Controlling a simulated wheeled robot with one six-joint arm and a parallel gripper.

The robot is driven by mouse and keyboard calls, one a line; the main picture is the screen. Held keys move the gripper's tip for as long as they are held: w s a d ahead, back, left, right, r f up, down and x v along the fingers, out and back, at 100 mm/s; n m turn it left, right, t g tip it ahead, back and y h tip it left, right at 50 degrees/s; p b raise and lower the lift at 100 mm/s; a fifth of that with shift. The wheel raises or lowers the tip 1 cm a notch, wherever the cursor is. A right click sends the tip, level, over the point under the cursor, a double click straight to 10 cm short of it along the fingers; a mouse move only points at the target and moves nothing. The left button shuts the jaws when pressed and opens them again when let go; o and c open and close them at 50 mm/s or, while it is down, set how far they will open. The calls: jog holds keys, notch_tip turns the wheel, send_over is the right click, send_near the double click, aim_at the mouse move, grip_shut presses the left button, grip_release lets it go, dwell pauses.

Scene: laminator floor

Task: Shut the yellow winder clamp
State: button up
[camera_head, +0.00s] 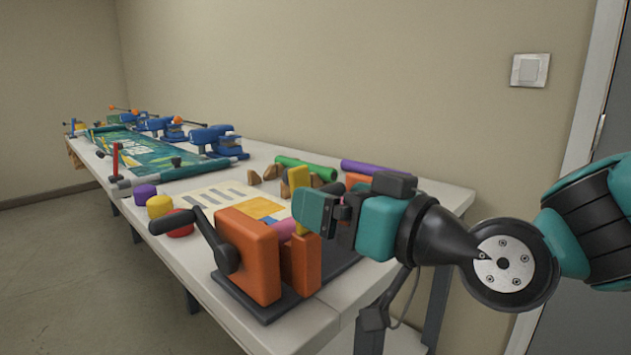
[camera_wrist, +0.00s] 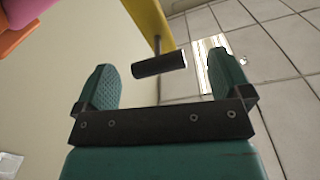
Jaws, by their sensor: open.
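A gap shows between the handle and each finger. In the head view my gripper hides the handle and part of the clamp.
A black crank (camera_head: 205,238) sticks out left of the winder. Purple (camera_head: 145,194), yellow (camera_head: 159,206) and red (camera_head: 180,223) pieces lie by the table's left edge. Wooden blocks (camera_head: 270,172), green (camera_head: 306,167) and purple (camera_head: 375,170) rolls lie behind. Blue clamps (camera_head: 214,140) stand farther back.

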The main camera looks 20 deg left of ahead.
jog(key=shift+x, duration=2.05)
